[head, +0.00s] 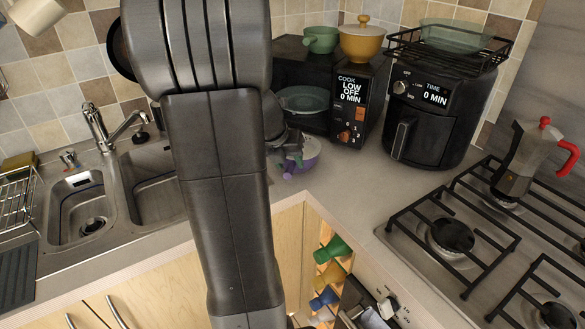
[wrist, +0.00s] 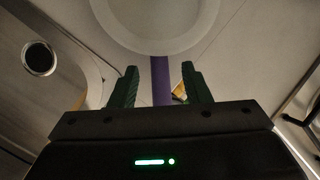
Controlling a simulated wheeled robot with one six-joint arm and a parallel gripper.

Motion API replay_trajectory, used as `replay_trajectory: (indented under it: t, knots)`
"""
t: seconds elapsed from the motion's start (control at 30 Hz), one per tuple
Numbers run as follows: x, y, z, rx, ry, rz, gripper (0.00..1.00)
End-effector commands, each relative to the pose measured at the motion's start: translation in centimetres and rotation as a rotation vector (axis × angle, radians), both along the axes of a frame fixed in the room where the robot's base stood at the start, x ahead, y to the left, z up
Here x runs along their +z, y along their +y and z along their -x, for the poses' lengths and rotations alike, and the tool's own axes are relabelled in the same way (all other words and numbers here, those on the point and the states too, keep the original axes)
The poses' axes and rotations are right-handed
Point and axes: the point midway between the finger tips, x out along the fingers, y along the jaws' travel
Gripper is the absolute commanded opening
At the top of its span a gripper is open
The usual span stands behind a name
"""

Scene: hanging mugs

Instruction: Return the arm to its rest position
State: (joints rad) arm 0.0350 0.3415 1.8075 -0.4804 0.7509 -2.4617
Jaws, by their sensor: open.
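My arm reaches down through the middle of the head view and hides part of the counter behind it. My gripper (wrist: 160,70) is open in the wrist view, with its two dark green fingers apart. A purple handle (wrist: 160,84) shows between the fingers, below a pale round vessel (wrist: 155,22); I cannot tell if the fingers touch it. In the head view a small purple vessel (head: 305,153) sits on the counter beside my arm, left of the air fryer. The gripper's end is mostly hidden there by the arm.
A sink (head: 78,208) is at left, and a microwave (head: 350,105) with pots on top stands behind. A black air fryer (head: 436,108) is right of it. A moka pot (head: 527,160) stands on the hob (head: 455,237). A pale mug (head: 36,14) shows at the upper left.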

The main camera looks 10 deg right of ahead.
Motion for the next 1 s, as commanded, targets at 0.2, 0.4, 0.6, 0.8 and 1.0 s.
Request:
replay_trajectory:
  t: [0.2, 0.4, 0.6, 0.8, 1.0]
  knots:
    - [4.8, 1.7, 1.3, 0.002, -0.004, 0.0, 0.43]
    - [7.3, 2.6, 2.1, 0.001, -0.003, 0.0, 0.43]
    - [7.9, 2.9, 2.4, 0.0, 0.0, 0.0, 0.43]
    - [7.9, 2.9, 2.4, 0.0, 0.0, 0.0, 0.43]
    - [7.2, 2.6, 2.2, -0.001, 0.002, 0.001, 0.43]
